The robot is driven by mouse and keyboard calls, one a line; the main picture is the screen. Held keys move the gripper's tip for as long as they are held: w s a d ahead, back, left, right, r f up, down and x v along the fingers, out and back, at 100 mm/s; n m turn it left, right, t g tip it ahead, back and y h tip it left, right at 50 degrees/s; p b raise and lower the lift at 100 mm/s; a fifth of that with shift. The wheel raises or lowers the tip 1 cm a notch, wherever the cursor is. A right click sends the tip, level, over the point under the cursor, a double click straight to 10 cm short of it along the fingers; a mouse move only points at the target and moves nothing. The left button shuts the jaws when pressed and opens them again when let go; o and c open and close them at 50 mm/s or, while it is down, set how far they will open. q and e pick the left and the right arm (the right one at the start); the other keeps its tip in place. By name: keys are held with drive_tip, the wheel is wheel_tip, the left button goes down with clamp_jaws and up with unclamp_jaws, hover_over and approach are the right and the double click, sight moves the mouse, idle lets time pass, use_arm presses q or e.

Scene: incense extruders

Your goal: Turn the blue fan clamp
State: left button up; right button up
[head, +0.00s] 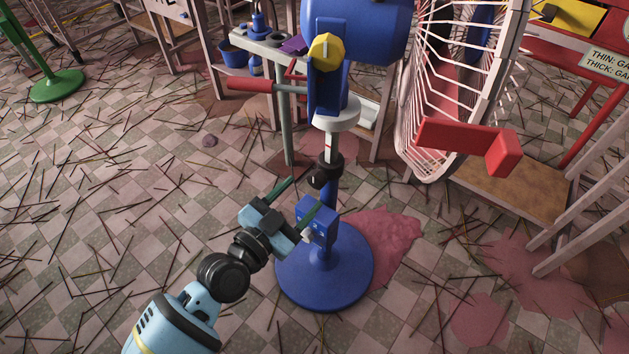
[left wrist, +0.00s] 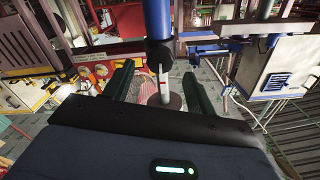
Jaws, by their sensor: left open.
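The blue fan (head: 355,32) stands upright on a round blue base (head: 325,285). Its clamp is a black collar with a side knob (head: 328,172) on the pole, between the blue lower tube and a pale upper tube bearing a red mark. My left gripper (head: 306,192) is open, with its dark green fingers tilted up toward the clamp from the lower left. In the left wrist view, the black clamp (left wrist: 160,52) shows beyond and between the spread fingers (left wrist: 158,72). I see no clear contact. My right gripper is out of view.
A blue box (head: 317,222) is fixed low on the pole, close by my left gripper. The white fan grille (head: 440,110) and red bar (head: 460,140) stand to the right. A bench (head: 275,42) stands behind.

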sight(313, 183)
use_arm(q)
drive_tip(key=shift+b+x, duration=0.55)
drive_tip(key=shift+x, duration=2.2)
drive_tip(key=shift+c, duration=0.2)
drive_tip(key=c, duration=0.9)
